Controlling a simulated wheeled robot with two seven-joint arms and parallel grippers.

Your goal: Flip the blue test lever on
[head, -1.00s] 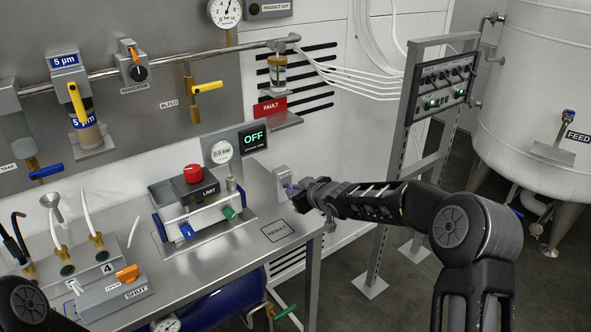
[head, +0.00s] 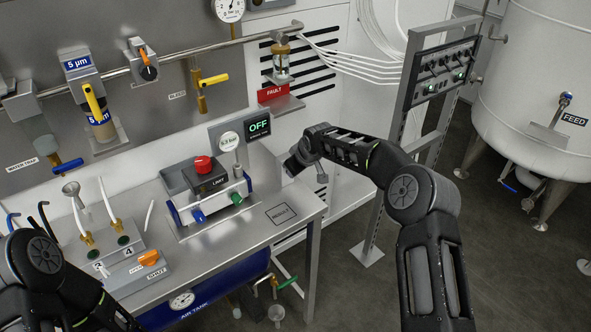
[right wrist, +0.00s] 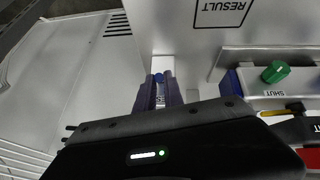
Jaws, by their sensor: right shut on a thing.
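My right gripper (head: 291,166) is at the right end of the steel bench, beside the OFF display (head: 259,127). It covers the small grey lever housing in the head view.
A block with a red knob (head: 203,163) and a green knob (head: 236,198) stands on the bench left of my right gripper. The RESULT plate (head: 283,214) lies clear in front. A control panel on a metal frame (head: 441,72) stands to the right.

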